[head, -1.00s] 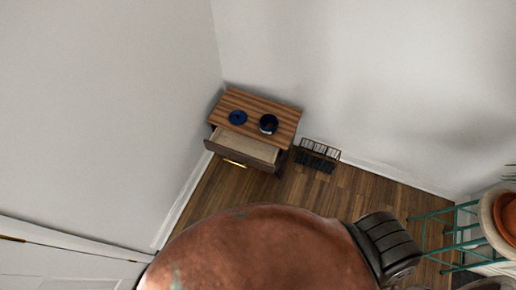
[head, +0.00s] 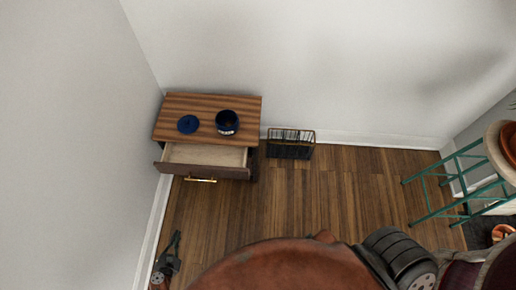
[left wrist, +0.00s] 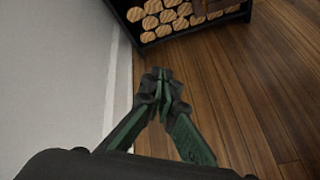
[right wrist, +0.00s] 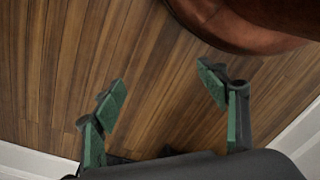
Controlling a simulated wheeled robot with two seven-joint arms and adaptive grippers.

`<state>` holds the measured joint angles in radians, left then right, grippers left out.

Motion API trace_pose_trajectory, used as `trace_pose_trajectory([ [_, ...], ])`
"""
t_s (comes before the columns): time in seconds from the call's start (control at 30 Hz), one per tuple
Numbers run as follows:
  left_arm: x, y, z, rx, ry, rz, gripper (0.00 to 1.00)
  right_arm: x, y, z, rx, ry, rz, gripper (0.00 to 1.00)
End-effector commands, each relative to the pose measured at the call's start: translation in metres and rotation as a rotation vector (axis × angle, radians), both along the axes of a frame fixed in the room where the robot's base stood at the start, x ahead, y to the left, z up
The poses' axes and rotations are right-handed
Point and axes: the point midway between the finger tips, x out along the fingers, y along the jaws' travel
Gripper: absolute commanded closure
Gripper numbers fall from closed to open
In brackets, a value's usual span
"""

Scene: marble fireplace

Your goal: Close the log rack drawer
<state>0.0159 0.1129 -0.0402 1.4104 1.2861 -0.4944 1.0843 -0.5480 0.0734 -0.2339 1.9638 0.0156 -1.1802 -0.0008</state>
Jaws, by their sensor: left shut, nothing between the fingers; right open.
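The log rack is a wooden cabinet with a striped brown top (head: 180,108), standing in the corner in the head view. Its drawer (head: 205,171) is pulled out at the front, empty inside, with a gold handle (head: 200,180). In the left wrist view, stacked logs (left wrist: 172,18) show in the rack's lower part. My left gripper (head: 174,240) is near the left wall, in front of and apart from the drawer; its fingers (left wrist: 162,80) are shut with nothing between them. My right gripper (right wrist: 162,85) is open and empty over the wood floor, seen only in the right wrist view.
A blue lid (head: 188,124) and a dark blue pot (head: 227,122) sit on the rack's top. A black wire basket (head: 291,146) stands to its right. A teal stand (head: 450,180) is at the right. The wood floor (head: 310,195) before the rack is clear.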

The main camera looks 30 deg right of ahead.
Motion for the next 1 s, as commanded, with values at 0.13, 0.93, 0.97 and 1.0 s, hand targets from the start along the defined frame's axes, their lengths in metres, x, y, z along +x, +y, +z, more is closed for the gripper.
trace_pose_trajectory([
  [0.13,0.062,-0.034,0.044,-0.394,-0.026,0.085,1.00,0.001,0.002,0.021,0.012,0.027,-0.010,0.33],
  [0.93,0.171,-0.112,0.130,-0.804,-0.037,0.087,1.00,0.033,0.026,0.028,0.085,-0.086,-0.008,0.33],
  [0.97,0.176,-0.115,0.130,-0.804,-0.037,0.087,1.00,0.035,0.027,0.025,0.090,-0.094,-0.007,0.33],
  [1.0,0.182,-0.120,0.130,-0.804,-0.037,0.087,1.00,0.038,0.030,0.021,0.095,-0.107,-0.007,0.33],
])
